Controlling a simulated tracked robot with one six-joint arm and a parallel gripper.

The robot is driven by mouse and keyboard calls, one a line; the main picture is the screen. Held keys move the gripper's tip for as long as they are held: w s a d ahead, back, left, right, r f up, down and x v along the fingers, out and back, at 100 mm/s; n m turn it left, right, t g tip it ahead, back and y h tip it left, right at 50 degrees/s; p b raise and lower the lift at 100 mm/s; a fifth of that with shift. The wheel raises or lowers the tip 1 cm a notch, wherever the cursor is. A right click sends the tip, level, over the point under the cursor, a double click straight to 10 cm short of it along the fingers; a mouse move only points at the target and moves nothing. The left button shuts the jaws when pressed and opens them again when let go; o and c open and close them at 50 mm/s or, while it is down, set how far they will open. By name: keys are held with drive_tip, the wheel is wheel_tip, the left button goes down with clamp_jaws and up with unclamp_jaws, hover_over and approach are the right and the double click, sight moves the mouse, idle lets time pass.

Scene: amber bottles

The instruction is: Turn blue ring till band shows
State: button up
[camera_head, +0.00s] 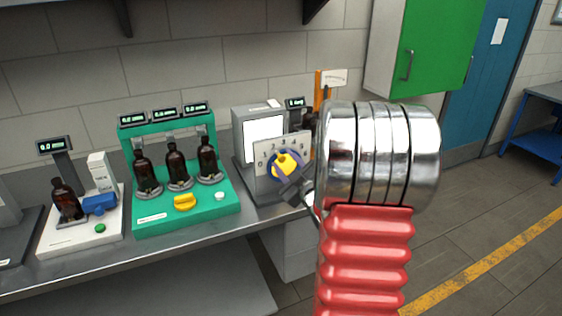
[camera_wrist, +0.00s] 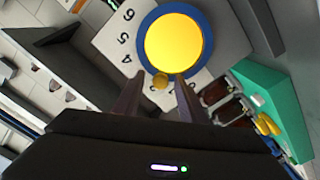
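The blue ring (camera_head: 270,168) surrounds a yellow knob (camera_head: 285,161) on the front of a white numbered plate (camera_head: 262,155). My gripper (camera_head: 293,183) is right at the dial's lower right in the head view. I see no separate band on the ring.
Left of the dial, a green stand (camera_head: 187,215) holds several amber bottles (camera_head: 176,165). A white station (camera_head: 80,235) with one bottle is farther left. A grey box with a white screen (camera_head: 265,127) stands behind the plate. My red arm blocks the right side.

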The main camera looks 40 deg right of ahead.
drive_tip(key=shift+c, duration=0.2)
drive_tip(key=shift+a, duration=0.1)
clamp_jaws()
drive_tip(key=shift+s+d+r+m, duration=0.2)
drive_tip(key=shift+d+m, duration=0.4)
drive_tip(key=shift+m, duration=0.65)
drive_tip(key=shift+s+d+r+m, duration=0.15)
drive_tip(key=shift+d+m, duration=0.4)
drive_tip(key=shift+m, duration=0.7)
drive_tip(key=shift+f, duration=0.1)
drive_tip(key=shift+o, duration=0.2)
unclamp_jaws()
